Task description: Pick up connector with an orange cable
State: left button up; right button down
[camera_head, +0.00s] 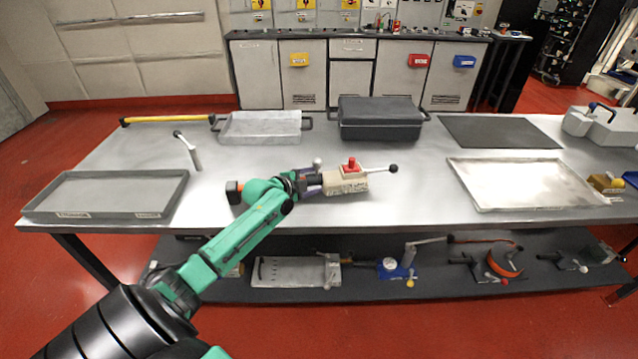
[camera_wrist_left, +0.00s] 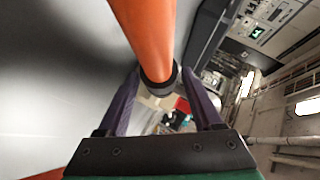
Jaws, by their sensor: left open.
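My left gripper (camera_head: 312,183) reaches over the table from the left, pointing right. In the left wrist view its two dark purple fingers (camera_wrist_left: 160,88) stand apart. A thick orange cable (camera_wrist_left: 146,32) runs from the top of that view down to a black collar (camera_wrist_left: 158,78) between the fingers; I see no grip on it. A black end piece with some orange (camera_head: 236,192) shows just left of my wrist in the head view; the wrist hides what lies between. A beige block with a red top (camera_head: 345,181) lies right beyond the fingertips. My right gripper is not in view.
The metal table (camera_head: 400,208) holds an empty grey tray (camera_head: 108,209) at left, a black case (camera_head: 380,130) behind, a dark mat (camera_head: 497,139) and a shallow metal tray (camera_head: 520,182) at right. Free surface lies between the block and that tray. Tools fill the lower shelf (camera_head: 437,289).

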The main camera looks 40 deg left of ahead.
pick_arm(q)
jog(key=shift+s+r, duration=0.1)
jog(key=shift+s, duration=0.05)
grip_shut()
jog(key=shift+a+r, duration=0.1)
dwell(1.0)
jog(key=shift+r, duration=0.15)
